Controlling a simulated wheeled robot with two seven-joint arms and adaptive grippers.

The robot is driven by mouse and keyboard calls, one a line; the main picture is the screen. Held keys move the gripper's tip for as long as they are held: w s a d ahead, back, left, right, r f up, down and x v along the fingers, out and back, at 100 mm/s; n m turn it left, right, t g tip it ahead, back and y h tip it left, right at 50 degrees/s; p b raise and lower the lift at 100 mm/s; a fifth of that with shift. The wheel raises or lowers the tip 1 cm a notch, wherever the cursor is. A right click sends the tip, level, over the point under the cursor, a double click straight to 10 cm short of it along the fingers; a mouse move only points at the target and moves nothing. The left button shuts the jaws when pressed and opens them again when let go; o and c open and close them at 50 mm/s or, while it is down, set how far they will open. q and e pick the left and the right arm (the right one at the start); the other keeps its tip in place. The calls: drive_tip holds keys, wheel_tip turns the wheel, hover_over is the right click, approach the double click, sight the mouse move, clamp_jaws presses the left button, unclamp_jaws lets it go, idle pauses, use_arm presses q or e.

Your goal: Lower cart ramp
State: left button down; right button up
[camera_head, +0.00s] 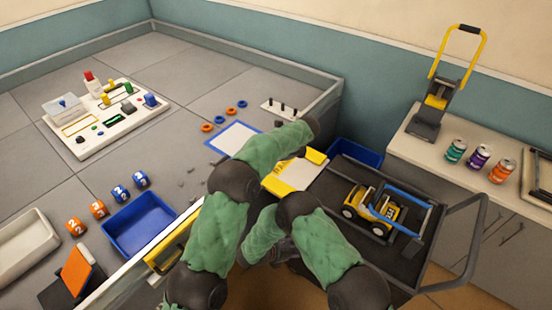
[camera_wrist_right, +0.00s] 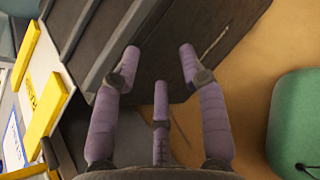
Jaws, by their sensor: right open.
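The cart (camera_head: 400,262) is dark grey and stands at the right of the walled table. A white panel with yellow edges, apparently the ramp (camera_head: 300,173), lies between the table and the cart, partly covered by my left arm. It also shows at the left edge of the right wrist view (camera_wrist_right: 45,108). My right gripper (camera_wrist_right: 188,65) is open and empty, its purple fingers close to the cart's dark side; I cannot tell if they touch. In the head view it is mostly hidden by my sleeve. My left gripper is hidden around the end of my left forearm.
A yellow and blue toy vehicle (camera_head: 373,208) sits on the cart. The cart's handle (camera_head: 470,240) sticks out right. A blue bin (camera_head: 355,153) stands behind it. Several cans (camera_head: 479,157) stand on the right counter. A blue tray (camera_head: 138,224) is on the table.

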drive_tip(key=s+d+f+m+g+y, duration=0.2)
drive_tip(key=s+f+m+g, duration=0.15)
drive_tip(key=s, duration=0.35)
drive_tip(key=s+d+f+m+g+y, duration=0.1)
drive_tip(key=s+f+m+g+y, duration=0.1)
drive_tip(key=s+f+g, duration=0.3)
drive_tip(key=s+a+r+m+g+y, duration=0.2)
drive_tip(key=s+a+r+m+y, duration=0.15)
drive_tip(key=s+m+y, duration=0.45)
drive_tip(key=w+d+r+m+t+y+p, duration=0.1)
drive_tip(key=r+m+t, duration=0.4)
drive_tip(key=m, duration=0.7)
drive_tip(key=shift+d+r+y+p, duration=0.2)
drive_tip(key=shift+d+y+p, duration=0.3)
drive_tip(key=shift+d+p, duration=0.6)
